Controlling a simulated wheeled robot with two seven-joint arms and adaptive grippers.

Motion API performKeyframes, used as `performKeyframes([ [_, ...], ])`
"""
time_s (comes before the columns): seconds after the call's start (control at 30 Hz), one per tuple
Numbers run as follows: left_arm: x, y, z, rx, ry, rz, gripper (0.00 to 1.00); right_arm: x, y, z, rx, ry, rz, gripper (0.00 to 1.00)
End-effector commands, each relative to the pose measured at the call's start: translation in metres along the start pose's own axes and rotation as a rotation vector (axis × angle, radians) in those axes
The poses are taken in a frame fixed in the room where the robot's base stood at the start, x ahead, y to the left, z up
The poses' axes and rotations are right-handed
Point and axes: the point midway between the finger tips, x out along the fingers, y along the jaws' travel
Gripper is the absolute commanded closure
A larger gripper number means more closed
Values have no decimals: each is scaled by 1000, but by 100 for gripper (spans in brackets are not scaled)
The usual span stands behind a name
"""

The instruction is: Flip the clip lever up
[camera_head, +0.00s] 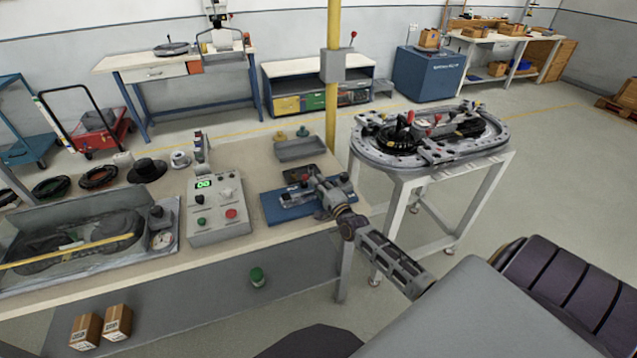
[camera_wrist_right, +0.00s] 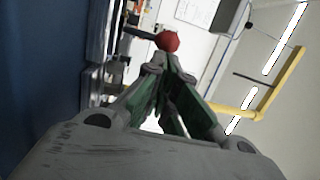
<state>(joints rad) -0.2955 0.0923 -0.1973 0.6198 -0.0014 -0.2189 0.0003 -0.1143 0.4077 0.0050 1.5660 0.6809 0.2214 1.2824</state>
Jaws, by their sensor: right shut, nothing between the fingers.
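The clip (camera_head: 293,197) is a small metal fixture on a blue plate (camera_head: 275,212) near the right end of the workbench. My right gripper (camera_head: 315,182) is at the right side of the clip, low over the plate, and hides part of it. In the right wrist view, the fingers (camera_wrist_right: 160,72) are closed together with nothing between them. A red ball knob (camera_wrist_right: 167,41) on a dark rod shows just past the fingertips and looks like the lever's end. I cannot tell whether the fingertips touch it. My left gripper is not in view.
A grey control box (camera_head: 217,208) with a green display and buttons stands left of the plate. A grey tray (camera_head: 300,149) lies behind the clip. A yellow post (camera_head: 332,100) rises at the bench's back edge. The ring track (camera_head: 400,158) stands on its own table to the right.

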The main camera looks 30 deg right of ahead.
Motion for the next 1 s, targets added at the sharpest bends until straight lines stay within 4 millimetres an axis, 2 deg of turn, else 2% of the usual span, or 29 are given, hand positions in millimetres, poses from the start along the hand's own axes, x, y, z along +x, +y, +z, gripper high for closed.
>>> performKeyframes([
  [1.0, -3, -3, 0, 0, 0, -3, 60, 10, -10, -2, 1, 0, -2, 100],
])
